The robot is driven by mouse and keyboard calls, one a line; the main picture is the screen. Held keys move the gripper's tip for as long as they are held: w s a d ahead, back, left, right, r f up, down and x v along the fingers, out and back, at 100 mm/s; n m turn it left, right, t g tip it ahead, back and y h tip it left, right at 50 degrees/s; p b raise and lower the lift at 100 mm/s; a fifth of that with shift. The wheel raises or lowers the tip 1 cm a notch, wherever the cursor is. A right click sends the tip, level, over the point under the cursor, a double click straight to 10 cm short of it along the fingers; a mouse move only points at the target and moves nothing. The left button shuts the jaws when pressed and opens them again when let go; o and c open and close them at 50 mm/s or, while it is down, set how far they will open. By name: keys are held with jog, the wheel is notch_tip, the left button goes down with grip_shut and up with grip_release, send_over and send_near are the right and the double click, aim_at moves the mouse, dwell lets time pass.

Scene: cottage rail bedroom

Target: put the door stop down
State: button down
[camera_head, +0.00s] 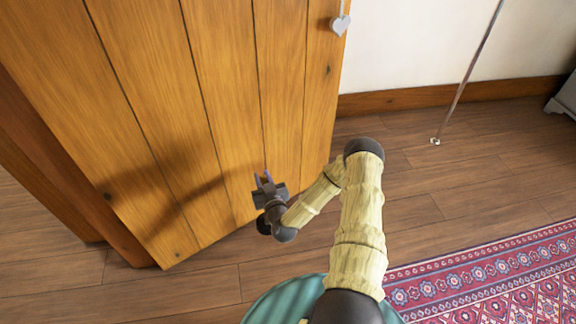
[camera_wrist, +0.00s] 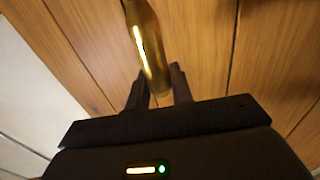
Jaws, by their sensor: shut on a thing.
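The door stop (camera_wrist: 148,45) shows in the wrist view as a shiny, brass-coloured, rounded long piece. Its near end is between the two dark fingers of my gripper (camera_wrist: 160,82), and its far end runs out of the top of the picture. My gripper is shut on it. In the head view my gripper (camera_head: 264,180) is low in front of the wooden door (camera_head: 225,80), fingers pointing toward the planks. I cannot make out the door stop there. Whether it touches the door or floor is not clear.
A patterned red rug (camera_head: 500,270) lies at the lower right. A thin pole (camera_head: 468,75) stands near the skirting board (camera_head: 400,98). A grey heart (camera_head: 340,24) hangs at the door's edge.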

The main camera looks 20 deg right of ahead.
jog(key=s+a+r+y+p, duration=0.1)
jog(key=a, duration=0.5)
jog(key=shift+n, duration=0.4)
